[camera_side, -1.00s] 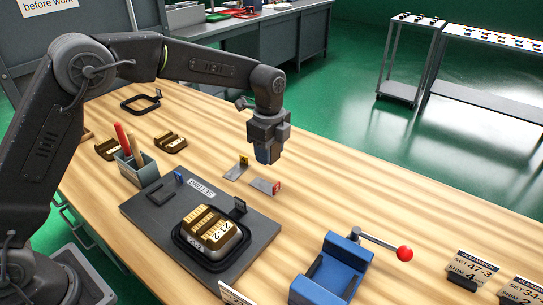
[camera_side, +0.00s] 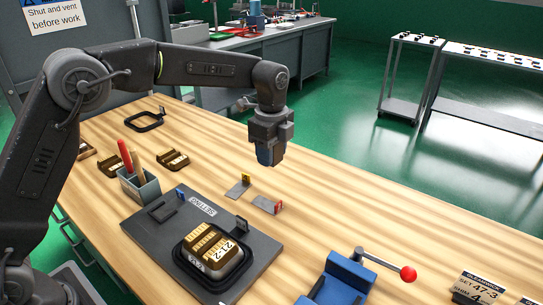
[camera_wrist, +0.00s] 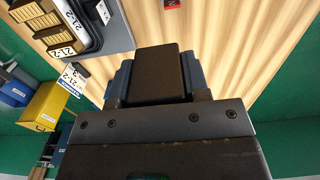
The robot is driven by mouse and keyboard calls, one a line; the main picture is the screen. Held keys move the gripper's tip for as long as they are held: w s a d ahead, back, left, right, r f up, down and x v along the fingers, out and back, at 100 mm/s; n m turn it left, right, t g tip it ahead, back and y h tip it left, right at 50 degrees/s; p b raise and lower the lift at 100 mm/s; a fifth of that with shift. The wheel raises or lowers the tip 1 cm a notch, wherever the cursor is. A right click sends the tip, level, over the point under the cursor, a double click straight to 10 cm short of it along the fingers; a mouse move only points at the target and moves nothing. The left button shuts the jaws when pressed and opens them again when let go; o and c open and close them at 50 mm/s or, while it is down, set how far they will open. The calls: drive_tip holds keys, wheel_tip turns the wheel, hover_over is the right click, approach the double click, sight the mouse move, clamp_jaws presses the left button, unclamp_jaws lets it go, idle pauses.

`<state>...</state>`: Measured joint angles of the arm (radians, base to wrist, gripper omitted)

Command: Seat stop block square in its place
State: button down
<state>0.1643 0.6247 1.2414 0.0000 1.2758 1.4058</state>
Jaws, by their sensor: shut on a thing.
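My gripper (camera_side: 267,158) hangs in the air above the bench, beyond the dark plate (camera_side: 143,232) in the side view. In the wrist view its blue fingers are shut on a dark block (camera_wrist: 157,75), which I take to be the stop block. The side view barely shows the block. The plate also shows at the top left of the wrist view (camera_wrist: 117,38), well apart from the block. On the plate are a black-rimmed tray with gold-brown blocks marked 21-2 (camera_side: 215,245), a small dark upright piece (camera_side: 242,224) and a dark angled outline (camera_side: 162,211).
Two grey plates with a yellow tag (camera_side: 240,185) and a red tag (camera_side: 267,204) lie between gripper and plate. A cup of tools (camera_side: 138,184) stands at the plate's left corner. A blue vise (camera_side: 340,280) with a red-knobbed lever is at front. Bench right of the gripper is clear.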

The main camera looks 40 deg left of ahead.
drive_tip(key=shift+r, duration=0.2)
drive_tip(key=s+a+f+n, duration=0.1)
drive_tip(key=s+a+n, duration=0.2)
drive_tip(key=a+n, duration=0.55)
drive_tip(key=n, duration=2.8)
approach(163, 212)
drive_tip(key=shift+m, duration=0.25)
drive_tip(key=shift+w+f, duration=0.1)
drive_tip(key=shift+f, duration=2.85)
drive_tip(key=shift+f, duration=0.5)
drive_tip(key=c, duration=0.8)
unclamp_jaws()
drive_tip(key=shift+c, duration=0.2)
